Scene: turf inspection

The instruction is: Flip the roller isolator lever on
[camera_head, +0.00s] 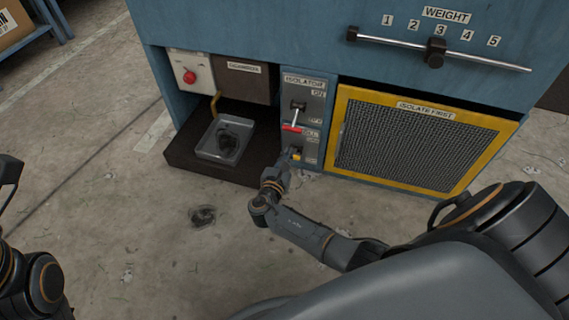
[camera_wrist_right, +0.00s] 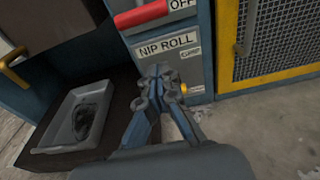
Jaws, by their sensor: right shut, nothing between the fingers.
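The isolator lever (camera_head: 296,116) is on a grey panel (camera_head: 319,108) labelled ISOLATOR, with ON above and OFF below. Its pale rod hangs down from a dark pivot, and its red grip (camera_head: 291,128) is at the OFF end. The red grip also shows at the top of the right wrist view (camera_wrist_right: 140,14). My right gripper (camera_head: 292,154) is shut and empty, below the red grip and in front of the lower panel, by the NIP ROLL label (camera_wrist_right: 167,42). In the right wrist view its fingertips (camera_wrist_right: 155,72) are together, apart from the grip. My left gripper's fingers are not visible.
A yellow-framed mesh guard (camera_head: 420,143) is right of the panel. A grey tray (camera_head: 222,140) sits on a dark ledge at left, under a box with a red button (camera_head: 190,77). A small yellow part (camera_wrist_right: 183,88) is beside my right fingers. The concrete floor in front is mostly clear.

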